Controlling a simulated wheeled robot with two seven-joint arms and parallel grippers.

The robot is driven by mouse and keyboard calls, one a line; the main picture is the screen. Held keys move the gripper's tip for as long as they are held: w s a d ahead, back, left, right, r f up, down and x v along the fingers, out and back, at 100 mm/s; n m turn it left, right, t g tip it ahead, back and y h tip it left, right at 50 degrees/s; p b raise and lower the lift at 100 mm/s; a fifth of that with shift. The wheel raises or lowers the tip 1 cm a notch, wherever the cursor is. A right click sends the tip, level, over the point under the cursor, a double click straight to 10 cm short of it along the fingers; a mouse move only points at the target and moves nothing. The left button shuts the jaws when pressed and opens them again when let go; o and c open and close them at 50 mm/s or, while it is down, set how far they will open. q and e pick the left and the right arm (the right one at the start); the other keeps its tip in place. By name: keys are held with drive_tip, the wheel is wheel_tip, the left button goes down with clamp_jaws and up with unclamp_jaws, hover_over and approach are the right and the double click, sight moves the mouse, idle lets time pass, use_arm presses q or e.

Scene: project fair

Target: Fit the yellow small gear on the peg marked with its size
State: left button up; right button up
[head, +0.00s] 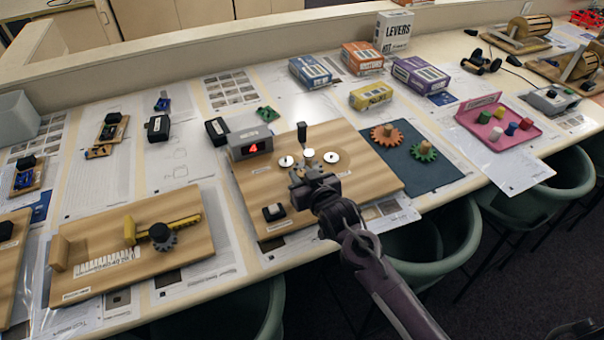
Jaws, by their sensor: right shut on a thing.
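My right gripper (297,173) is over the wooden gear board (359,181), close to the white-topped pegs. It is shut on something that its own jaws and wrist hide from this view. I cannot make out the yellow small gear anywhere in the picture. A left white peg top (286,161), a middle one (309,154) and a right one (331,157) show just beyond the gripper. Their size marks are too small to read. An orange gear (387,135) and a green gear (424,151) lie on the dark blue mat (440,177). My left gripper is not in view.
A black upright handle (302,133) stands behind the pegs. A grey box with a red "4" display (251,139) is at the board's back left, and a black button (273,212) at its front left. A rack-and-gear board (100,232) lies to the left. Green chairs line the table front.

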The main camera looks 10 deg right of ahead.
drive_tip(key=shift+f+b, duration=0.35)
drive_tip(key=shift+f, duration=0.25)
idle(0.3)
drive_tip(key=o, duration=0.7)
drive_tip(key=shift+s, duration=0.1)
drive_tip(key=shift+p+v, duration=0.95)
drive_tip(key=p+v, duration=0.6)
drive_tip(key=v, duration=0.2)
drive_tip(key=shift+r, duration=0.2)
drive_tip(key=shift+s+d+r, duration=0.1)
drive_tip(key=shift+s+d, duration=0.05)
drive_tip(key=shift+s, duration=0.3)
